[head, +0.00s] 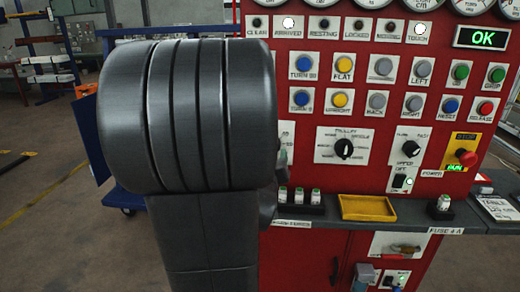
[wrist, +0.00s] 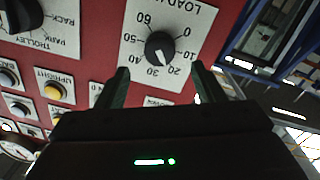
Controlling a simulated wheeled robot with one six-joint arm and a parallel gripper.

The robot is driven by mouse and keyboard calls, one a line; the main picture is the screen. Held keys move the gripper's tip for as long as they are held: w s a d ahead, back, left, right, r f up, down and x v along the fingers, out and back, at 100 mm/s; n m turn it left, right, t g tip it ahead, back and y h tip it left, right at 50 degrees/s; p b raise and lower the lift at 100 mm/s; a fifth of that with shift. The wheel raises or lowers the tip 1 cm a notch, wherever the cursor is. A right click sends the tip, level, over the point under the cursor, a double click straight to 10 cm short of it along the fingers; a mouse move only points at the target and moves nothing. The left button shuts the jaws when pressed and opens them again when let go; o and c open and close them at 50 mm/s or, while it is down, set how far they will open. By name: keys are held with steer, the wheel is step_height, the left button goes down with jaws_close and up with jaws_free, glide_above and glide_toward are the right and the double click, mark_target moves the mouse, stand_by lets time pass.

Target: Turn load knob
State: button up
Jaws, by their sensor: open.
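The load knob (wrist: 160,48) is a round black dial on a white scale plate, upside down in the wrist view. Its white mark points down, between 20 and 30. My gripper (wrist: 160,72) is open and empty, one finger on each side below the knob in the picture. The knob is not between the fingertips in the picture; I cannot tell the depth gap. In the head view my dark arm covers the load knob, and the gripper is mostly hidden behind it.
The red panel (head: 320,110) carries several buttons, a trolley knob (head: 344,148) and a red emergency button (head: 466,157). A shelf below holds a yellow tray (head: 366,208) and small fuses (head: 298,196). A blue frame (wrist: 235,35) stands beyond the panel edge.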

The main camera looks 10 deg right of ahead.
steer(key=x, duration=0.6)
steer(key=c, duration=1)
